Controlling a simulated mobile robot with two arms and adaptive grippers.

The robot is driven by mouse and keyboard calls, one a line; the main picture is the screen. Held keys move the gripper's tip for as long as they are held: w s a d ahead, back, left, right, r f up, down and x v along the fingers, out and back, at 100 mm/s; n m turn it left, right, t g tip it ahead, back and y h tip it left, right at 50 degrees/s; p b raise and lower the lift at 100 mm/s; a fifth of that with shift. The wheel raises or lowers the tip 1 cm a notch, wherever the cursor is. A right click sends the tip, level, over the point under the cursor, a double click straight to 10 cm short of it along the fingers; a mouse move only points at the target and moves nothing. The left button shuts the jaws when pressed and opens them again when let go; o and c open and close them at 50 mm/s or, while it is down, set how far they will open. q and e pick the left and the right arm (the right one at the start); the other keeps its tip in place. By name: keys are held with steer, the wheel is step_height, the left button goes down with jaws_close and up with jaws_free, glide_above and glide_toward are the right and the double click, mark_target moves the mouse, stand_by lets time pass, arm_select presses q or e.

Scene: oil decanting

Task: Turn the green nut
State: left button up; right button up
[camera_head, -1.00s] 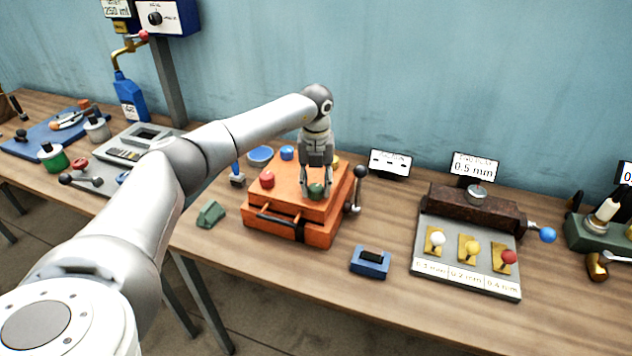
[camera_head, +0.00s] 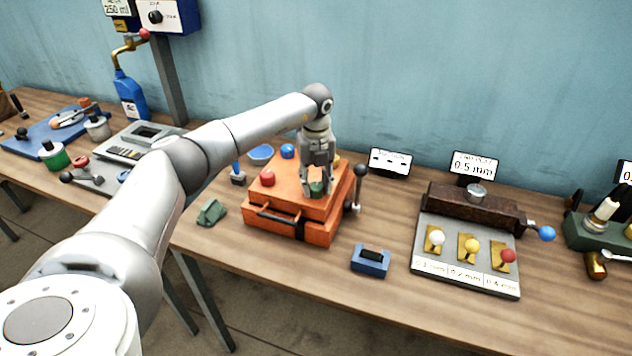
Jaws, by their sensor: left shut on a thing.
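The green nut (camera_head: 316,188) sits on top of the orange box (camera_head: 291,232), near its front right part. My left gripper (camera_head: 316,190) points down over the box and is shut on the green nut, with its fingers hiding part of it. A red knob (camera_head: 267,178) and a blue knob (camera_head: 287,151) stand on the same box top, and a yellow one is mostly hidden behind the gripper. My right gripper is not in view.
A lever with a dark knob (camera_head: 361,171) stands close at the box's right side. A green block (camera_head: 211,212) lies left of the box, and a small blue device (camera_head: 370,261) lies front right. A grey panel with coloured knobs (camera_head: 465,281) is further right.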

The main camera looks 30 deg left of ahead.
mark_target(316, 185)
arm_select(q)
steer(key=o, duration=1)
step_height(316, 185, up, 12)
stand_by(0.3)
